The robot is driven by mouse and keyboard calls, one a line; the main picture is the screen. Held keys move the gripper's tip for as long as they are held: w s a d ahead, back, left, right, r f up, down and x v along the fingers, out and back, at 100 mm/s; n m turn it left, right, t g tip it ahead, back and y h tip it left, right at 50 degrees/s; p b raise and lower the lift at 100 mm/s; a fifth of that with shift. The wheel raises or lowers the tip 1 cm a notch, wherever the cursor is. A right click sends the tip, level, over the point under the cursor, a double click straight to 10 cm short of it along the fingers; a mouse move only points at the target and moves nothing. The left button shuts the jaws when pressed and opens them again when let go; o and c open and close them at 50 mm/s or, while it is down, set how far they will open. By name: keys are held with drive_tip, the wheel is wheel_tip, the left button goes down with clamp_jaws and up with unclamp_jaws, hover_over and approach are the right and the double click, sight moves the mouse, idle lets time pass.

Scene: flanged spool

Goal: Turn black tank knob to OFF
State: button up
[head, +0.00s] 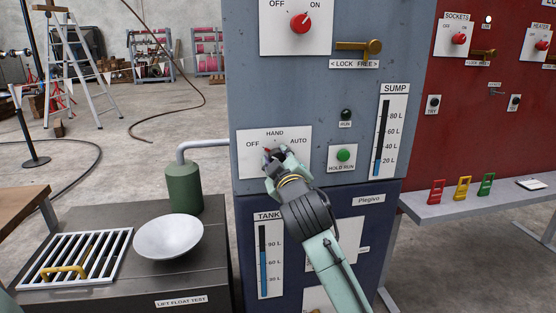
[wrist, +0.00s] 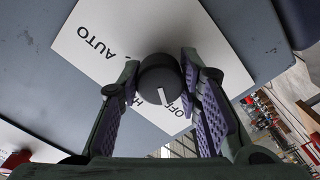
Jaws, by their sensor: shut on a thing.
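The black tank knob (wrist: 160,76) sits on a white plate (head: 300,137) lettered OFF, HAND and AUTO, on the blue-grey panel. In the wrist view the knob lies between the purple-padded fingers of my gripper (wrist: 163,92). Its white pointer mark points down in that picture, between the H of HAND and the letters OFF; the exact setting is hard to tell. In the head view my gripper (head: 270,156) is at the plate and mostly hides the knob. It is shut on the knob.
A red OFF/ON knob (head: 300,22) and a brass lock lever (head: 360,47) are above. A green HOLD RUN button (head: 343,155) is to the right. A TANK gauge (head: 270,258) is below. A green cylinder (head: 184,187) with a grey pipe and a white bowl (head: 168,237) stand at left.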

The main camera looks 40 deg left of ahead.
drive_tip(key=o, duration=1.1)
drive_tip(key=shift+o, duration=0.2)
drive_tip(key=shift+d, duration=0.1)
drive_tip(key=v, duration=1.2)
drive_tip(key=shift+s, duration=0.1)
